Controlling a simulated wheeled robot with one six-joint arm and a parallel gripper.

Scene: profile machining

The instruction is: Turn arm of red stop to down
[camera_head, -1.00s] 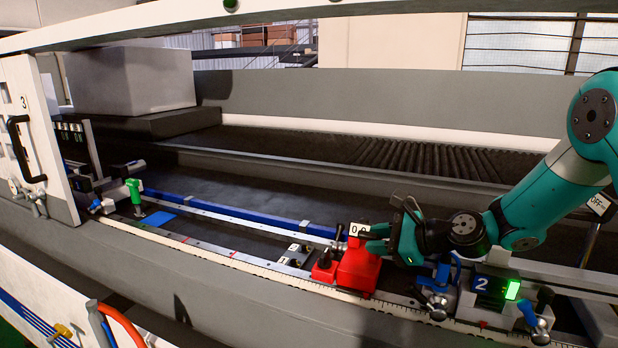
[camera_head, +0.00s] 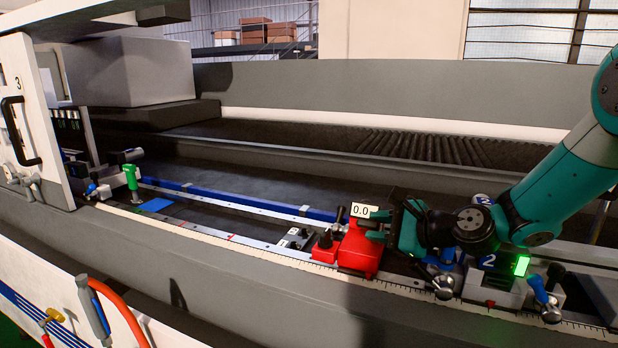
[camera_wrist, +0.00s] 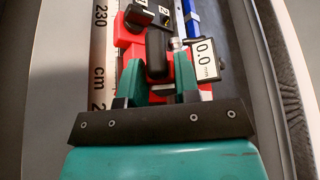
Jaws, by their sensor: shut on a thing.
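The red stop (camera_head: 362,250) sits on the rail at the front right, with a white "0.0" readout on it. In the wrist view, its black arm (camera_wrist: 156,50) lies between the two teal fingers of my gripper (camera_wrist: 158,76), pointing away from the palm. My gripper (camera_head: 378,224) reaches the stop from the right and is shut on the arm. In the head view, my fingers hide most of the arm. The readout (camera_wrist: 205,58) stands just right of the fingers in the wrist view.
A smaller red block (camera_head: 325,246) with a black lever adjoins the stop's left. A clamp unit marked "2" (camera_head: 490,285) with a lit green lamp stands close to the right. A green-handled clamp (camera_head: 132,177) is at the far left. The dark bed behind is clear.

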